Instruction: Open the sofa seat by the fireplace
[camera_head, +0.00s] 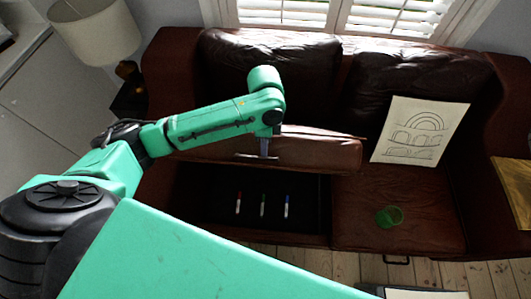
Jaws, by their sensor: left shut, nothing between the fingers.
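The brown leather sofa (390,205) stands below the window. Its left seat (325,152) is raised, and a dark storage space (215,190) shows open beneath it. The sofa's right seat is down. My right gripper is not in view, and no fireplace shows.
A line drawing on paper (419,131) leans against the right backrest. A lamp (95,30) stands at the left. Floorboards (430,272) show in front.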

